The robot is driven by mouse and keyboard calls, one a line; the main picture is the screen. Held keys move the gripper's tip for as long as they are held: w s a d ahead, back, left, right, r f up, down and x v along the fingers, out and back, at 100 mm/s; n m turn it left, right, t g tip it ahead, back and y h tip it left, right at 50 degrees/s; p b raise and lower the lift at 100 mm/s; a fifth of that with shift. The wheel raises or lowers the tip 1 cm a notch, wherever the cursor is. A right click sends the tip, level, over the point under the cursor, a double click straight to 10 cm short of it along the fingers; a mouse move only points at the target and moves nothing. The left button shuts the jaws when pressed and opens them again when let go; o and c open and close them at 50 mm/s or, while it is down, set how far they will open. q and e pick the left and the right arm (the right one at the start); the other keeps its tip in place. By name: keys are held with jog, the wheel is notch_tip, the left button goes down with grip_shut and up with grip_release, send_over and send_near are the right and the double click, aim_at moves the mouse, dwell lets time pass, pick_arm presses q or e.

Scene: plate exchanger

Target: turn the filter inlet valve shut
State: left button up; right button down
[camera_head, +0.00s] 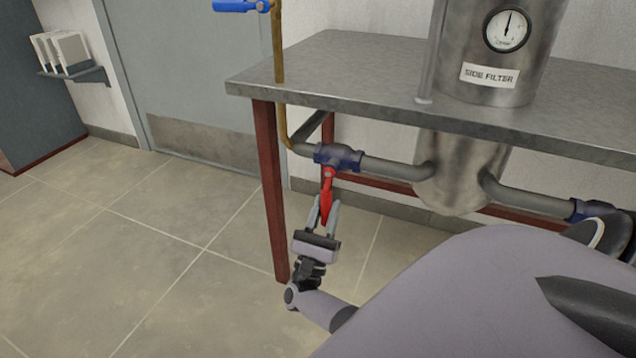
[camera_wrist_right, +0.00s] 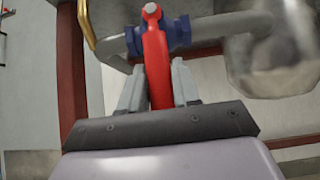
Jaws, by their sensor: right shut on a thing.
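The valve with a blue body (camera_head: 338,157) sits in the grey pipe left of the side filter, below the tabletop. Its red handle (camera_head: 327,185) points away from the body toward my right gripper, across the line of the pipe. My right gripper (camera_head: 327,209) is shut on the red handle, with one finger on each side. In the right wrist view the red handle (camera_wrist_right: 157,65) runs between the two grey fingers up to the blue body (camera_wrist_right: 180,32). My left gripper is not in view.
The steel filter tank (camera_head: 460,165) passes through the metal table (camera_head: 350,70). A red table leg (camera_head: 270,190) stands just left of my right gripper. A brass pipe (camera_head: 279,60) rises to a blue handle (camera_head: 240,6). Another blue fitting (camera_head: 578,209) is at right. Floor at left is clear.

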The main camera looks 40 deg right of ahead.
jog(key=shift+w+a, duration=0.15)
jog(key=shift+m, duration=0.3)
jog(key=c, duration=0.9)
grip_release()
